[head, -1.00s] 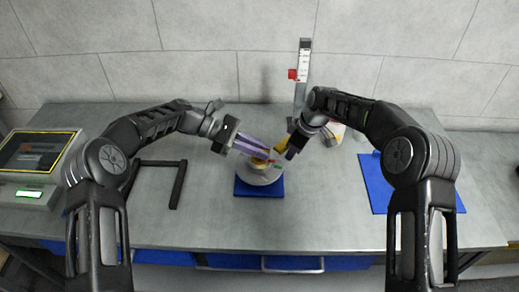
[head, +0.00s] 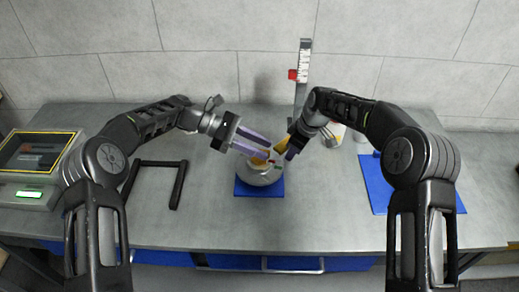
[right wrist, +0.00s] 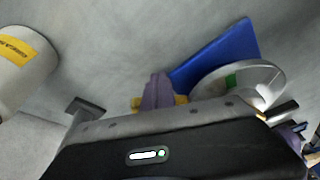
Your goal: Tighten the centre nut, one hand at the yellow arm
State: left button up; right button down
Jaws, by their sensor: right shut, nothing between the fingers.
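The round grey hub device (head: 262,177) sits on a blue mat (head: 243,190) at the middle of the bench; its disc (right wrist: 268,74) shows in the right wrist view. The yellow arm (head: 281,142) rises at its right side. An orange-gold part (head: 258,158) shows on top, partly covered by my left fingers; I cannot tell if it is the centre nut. My left gripper (head: 264,144) is open, its purple fingers apart above the hub. My right gripper (head: 289,150) is shut and empty beside the yellow arm, which also shows behind its fingers in the right wrist view (right wrist: 181,100).
A vertical scale post (head: 302,75) with a red slider stands behind. A white canister (head: 336,132) stands behind my right forearm. A blue mat (head: 378,190) lies at right. A black U-shaped frame (head: 178,186) and a screen console (head: 38,160) are at left. The front bench is clear.

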pick_arm(q)
notch_tip(320, 180, up, 9)
jog(key=shift+f, duration=0.15)
pick_arm(e)
jog(key=shift+r, duration=0.1)
dwell(0.3)
